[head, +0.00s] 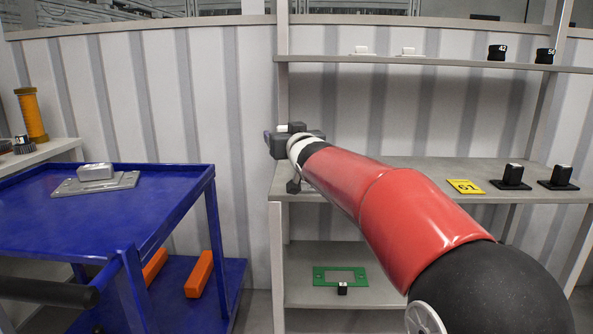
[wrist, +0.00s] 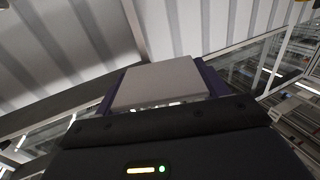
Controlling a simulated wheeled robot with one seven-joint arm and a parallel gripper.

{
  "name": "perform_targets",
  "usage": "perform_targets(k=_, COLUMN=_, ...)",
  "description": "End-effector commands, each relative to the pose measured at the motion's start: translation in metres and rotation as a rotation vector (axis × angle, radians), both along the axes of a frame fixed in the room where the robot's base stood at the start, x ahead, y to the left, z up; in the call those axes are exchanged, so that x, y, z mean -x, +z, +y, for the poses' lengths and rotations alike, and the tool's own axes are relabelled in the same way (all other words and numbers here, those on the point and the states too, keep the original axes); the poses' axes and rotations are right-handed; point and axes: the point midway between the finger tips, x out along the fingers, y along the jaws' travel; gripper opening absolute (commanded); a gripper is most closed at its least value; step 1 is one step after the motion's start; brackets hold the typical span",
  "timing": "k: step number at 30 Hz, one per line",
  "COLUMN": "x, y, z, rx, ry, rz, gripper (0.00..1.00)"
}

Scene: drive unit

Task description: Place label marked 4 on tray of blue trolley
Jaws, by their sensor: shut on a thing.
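My gripper (head: 283,138) is at the left end of the grey shelf unit, a little above its middle shelf. It is shut on a pale grey square-faced block, which fills the middle of the wrist view (wrist: 160,83) between dark purple finger edges. No marking shows on its visible face, so I cannot tell whether it is the label marked 4. The blue trolley (head: 150,225) stands at left, apart from my gripper. On its top tray lies a grey metal plate with a pale block (head: 95,172) on it. No label reading 4 is legible.
The middle shelf holds a yellow label reading 61 (head: 465,187) and two black stands (head: 512,177). The upper shelf (head: 440,63) holds small white and black pieces. A green frame (head: 340,276) lies below. Orange bars (head: 200,274) lie on the trolley's lower deck. The tray's right part is clear.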

Motion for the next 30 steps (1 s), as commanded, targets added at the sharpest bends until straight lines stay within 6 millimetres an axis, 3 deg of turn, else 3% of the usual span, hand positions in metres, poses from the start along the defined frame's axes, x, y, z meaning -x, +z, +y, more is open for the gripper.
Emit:
perform_targets(k=5, x=-0.015, y=-0.046, z=-0.009, rx=0.000, ry=0.007, rz=0.008, gripper=0.45)
perform_targets(k=8, x=-0.022, y=-0.084, z=-0.017, rx=0.001, ry=0.011, rz=0.009, gripper=0.45)
perform_targets(k=14, x=-0.028, y=-0.184, z=-0.049, rx=0.003, ry=-0.018, rz=0.013, gripper=0.45)
perform_targets(k=18, x=-0.016, y=-0.257, z=-0.086, rx=0.003, ry=-0.082, rz=0.015, gripper=0.45)
perform_targets(k=21, x=0.001, y=-0.301, z=-0.114, rx=0.004, ry=-0.142, rz=0.013, gripper=0.45)
perform_targets(k=25, x=0.026, y=-0.341, z=-0.145, rx=0.004, ry=-0.217, rz=0.010, gripper=0.45)
perform_targets(k=30, x=0.050, y=-0.367, z=-0.169, rx=0.001, ry=-0.281, rz=0.005, gripper=0.45)
